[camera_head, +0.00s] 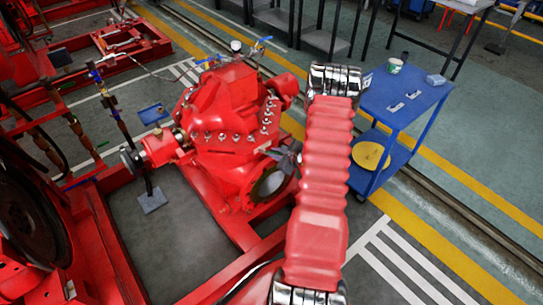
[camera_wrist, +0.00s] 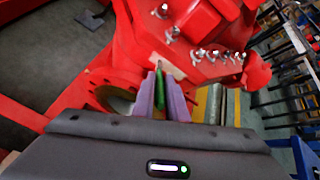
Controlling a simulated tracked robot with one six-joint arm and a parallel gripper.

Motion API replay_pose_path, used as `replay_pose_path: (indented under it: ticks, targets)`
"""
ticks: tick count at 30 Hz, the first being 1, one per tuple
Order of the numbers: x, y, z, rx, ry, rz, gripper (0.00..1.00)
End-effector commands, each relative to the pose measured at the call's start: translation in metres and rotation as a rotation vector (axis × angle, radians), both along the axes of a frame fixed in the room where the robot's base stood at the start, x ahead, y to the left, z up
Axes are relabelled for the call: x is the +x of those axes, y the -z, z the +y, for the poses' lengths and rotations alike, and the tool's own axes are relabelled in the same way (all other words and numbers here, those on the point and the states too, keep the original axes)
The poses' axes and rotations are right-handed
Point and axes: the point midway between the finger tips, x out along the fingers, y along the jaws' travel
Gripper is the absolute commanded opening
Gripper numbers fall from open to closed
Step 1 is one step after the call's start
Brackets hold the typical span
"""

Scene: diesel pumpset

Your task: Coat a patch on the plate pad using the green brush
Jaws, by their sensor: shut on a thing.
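In the wrist view the green brush (camera_wrist: 160,88) stands between the two purple-grey fingers of my gripper (camera_wrist: 164,96), which is shut on it. The brush points away from me toward the red pump casing. A small pale tan patch (camera_wrist: 170,66), which looks like the plate pad, shows on the red casing just past the brush tip. I cannot tell whether the tip touches it. In the head view my gripper (camera_head: 287,158) is a dark shape at the right side of the pump, partly behind my arm. The brush and the pad cannot be made out there.
The red pump casing (camera_head: 232,115) has several raised bolts around its flange. An open round pipe flange (camera_head: 268,184) lies below my gripper. A blue trolley (camera_head: 408,98) with a cup (camera_head: 394,66) and small items stands to the right. Striped floor is clear at lower right.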

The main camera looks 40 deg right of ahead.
Motion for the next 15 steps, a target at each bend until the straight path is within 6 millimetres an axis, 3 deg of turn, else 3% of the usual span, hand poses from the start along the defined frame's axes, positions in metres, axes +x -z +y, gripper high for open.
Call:
replay_pose_path:
  ticks: [15]
  targets:
    - [-0.0007, -0.0002, -0.0099, -0.001, -0.001, 0.000, 0.00]
